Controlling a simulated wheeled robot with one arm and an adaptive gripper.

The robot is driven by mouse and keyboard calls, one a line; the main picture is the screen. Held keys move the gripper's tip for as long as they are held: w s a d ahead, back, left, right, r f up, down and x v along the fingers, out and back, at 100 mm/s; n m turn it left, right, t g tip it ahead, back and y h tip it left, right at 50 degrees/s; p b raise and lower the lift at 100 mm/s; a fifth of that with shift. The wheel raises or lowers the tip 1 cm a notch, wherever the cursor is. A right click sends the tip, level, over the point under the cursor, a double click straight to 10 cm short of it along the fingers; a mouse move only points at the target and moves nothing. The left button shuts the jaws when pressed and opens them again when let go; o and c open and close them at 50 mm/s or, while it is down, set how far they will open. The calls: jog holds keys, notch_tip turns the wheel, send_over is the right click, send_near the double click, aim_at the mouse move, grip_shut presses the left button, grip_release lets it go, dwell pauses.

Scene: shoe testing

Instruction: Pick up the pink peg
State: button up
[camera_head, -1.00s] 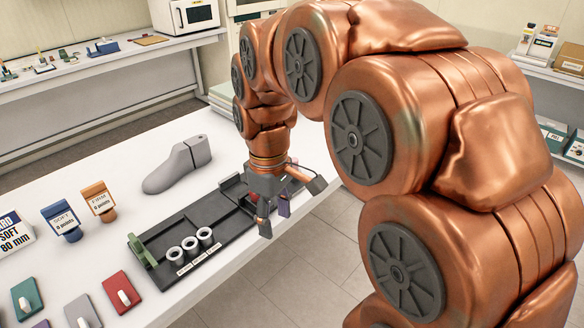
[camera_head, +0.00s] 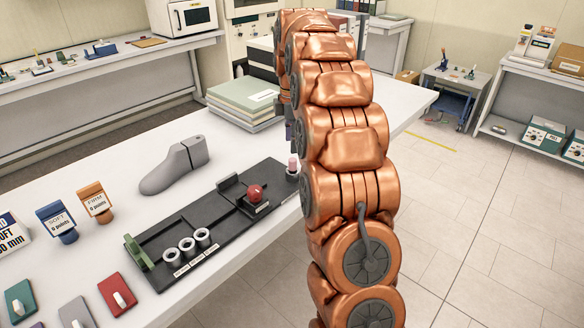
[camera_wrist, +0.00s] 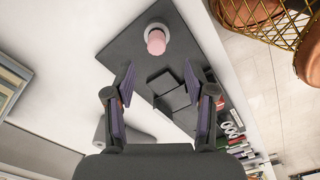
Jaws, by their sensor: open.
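The pink peg (camera_wrist: 156,42) stands in a pale round holder (camera_wrist: 153,29) at the end of the black fixture board in the wrist view. In the head view the peg (camera_head: 293,161) shows at the board's far right end, just left of my arm. My gripper (camera_wrist: 158,68) is open and empty, with its two purple-padded fingers spread apart. In the wrist view the peg lies beyond the fingertips, near the line midway between them. In the head view my gripper is mostly hidden behind my arm, above the peg's end of the board.
Stacked folders (camera_head: 243,102) stand at the back. The table's edge runs close to the peg.

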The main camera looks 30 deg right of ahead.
aim_at(293, 159)
jog(key=shift+w+d+f, duration=0.2)
jog(key=shift+d+f, duration=0.05)
jog(key=shift+d, duration=0.05)
jog(key=shift+a+f+p, duration=0.2)
jog(key=shift+f+p, duration=1.2)
jog(key=shift+f, duration=2.35)
grip_shut()
